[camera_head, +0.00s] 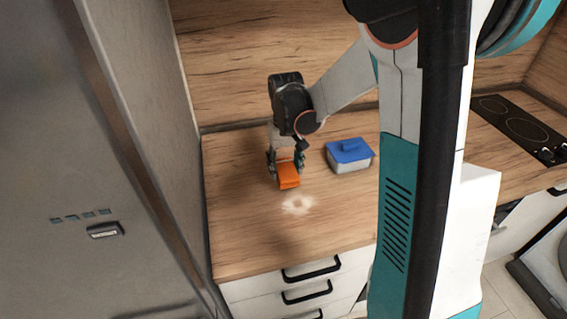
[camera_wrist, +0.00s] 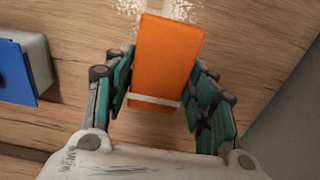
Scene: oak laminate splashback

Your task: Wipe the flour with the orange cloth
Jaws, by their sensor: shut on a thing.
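The orange cloth (camera_head: 288,175) is a folded block shape with a pale band, seen from above in the wrist view (camera_wrist: 165,58). My gripper (camera_head: 286,166) is shut on it, with a teal finger along each side in the wrist view (camera_wrist: 160,85). The flour (camera_head: 297,204) is a pale ring-shaped patch on the wooden counter, just in front of the cloth. In the wrist view, flour specks (camera_wrist: 130,8) show past the cloth's far end, and the cloth hides part of the patch. I cannot tell whether the cloth touches the counter.
A grey box with a blue lid (camera_head: 349,153) stands on the counter right of my gripper. The wooden counter (camera_head: 245,235) is clear to the left and front. A tall grey cabinet (camera_head: 90,150) borders it on the left. A black hob (camera_head: 515,125) lies far right.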

